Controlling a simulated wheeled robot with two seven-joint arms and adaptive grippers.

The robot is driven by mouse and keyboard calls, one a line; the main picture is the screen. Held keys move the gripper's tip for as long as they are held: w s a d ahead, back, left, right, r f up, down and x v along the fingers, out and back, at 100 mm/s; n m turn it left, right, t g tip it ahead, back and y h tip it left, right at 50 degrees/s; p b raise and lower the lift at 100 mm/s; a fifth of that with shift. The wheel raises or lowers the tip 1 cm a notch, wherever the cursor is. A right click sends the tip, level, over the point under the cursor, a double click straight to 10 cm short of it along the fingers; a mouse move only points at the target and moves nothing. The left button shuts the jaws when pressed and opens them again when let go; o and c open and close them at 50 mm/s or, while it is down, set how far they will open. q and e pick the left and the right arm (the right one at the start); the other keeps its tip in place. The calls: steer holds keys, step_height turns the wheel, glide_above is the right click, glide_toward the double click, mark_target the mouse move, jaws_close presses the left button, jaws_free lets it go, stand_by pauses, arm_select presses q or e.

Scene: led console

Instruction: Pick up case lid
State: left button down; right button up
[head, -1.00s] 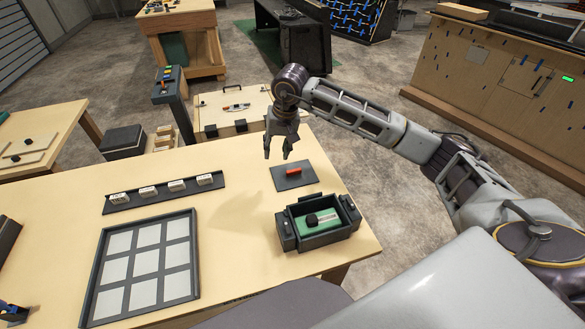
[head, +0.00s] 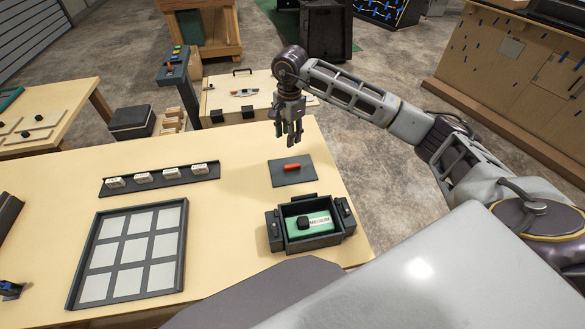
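The case lid appears to be the dark flat plate (head: 305,174) with an orange-red bar handle (head: 292,167) on its top. It lies flat on the wooden table, behind the open dark case (head: 311,242). A green block with a black knob and a white label (head: 310,223) sits inside the case. My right gripper (head: 289,138) points down over the far edge of the plate, apart from the handle. Its fingers look spread, with nothing between them. My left gripper is out of view.
A dark tray with pale square panels (head: 123,252) lies left on the table (head: 225,235). Several white blocks stand on a dark rail (head: 160,182) behind it. A control post (head: 177,75) stands beyond the table. The tabletop between tray and plate is clear.

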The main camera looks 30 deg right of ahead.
steer(key=shift+s+d+m, duration=0.15)
steer(key=shift+s+m, duration=0.05)
steer(key=shift+m, duration=1.2)
steer(key=shift+s+d+m, duration=0.1)
steer(key=shift+s+m, duration=0.05)
steer(key=shift+m, duration=1.25)
steer(key=p, duration=0.1)
glide_above(292, 165)
steer(key=shift+a+f, duration=0.2)
steer(key=shift+f, duration=4.1)
steer(key=shift+f, duration=0.15)
steer(key=shift+s+d+f+p, duration=0.15)
steer(key=shift+f+p, duration=0.2)
steer(key=shift+f, duration=0.35)
steer(key=shift+d+f+p, duration=0.1)
steer(key=shift+f+p, duration=0.25)
steer(key=shift+f, duration=1.4)
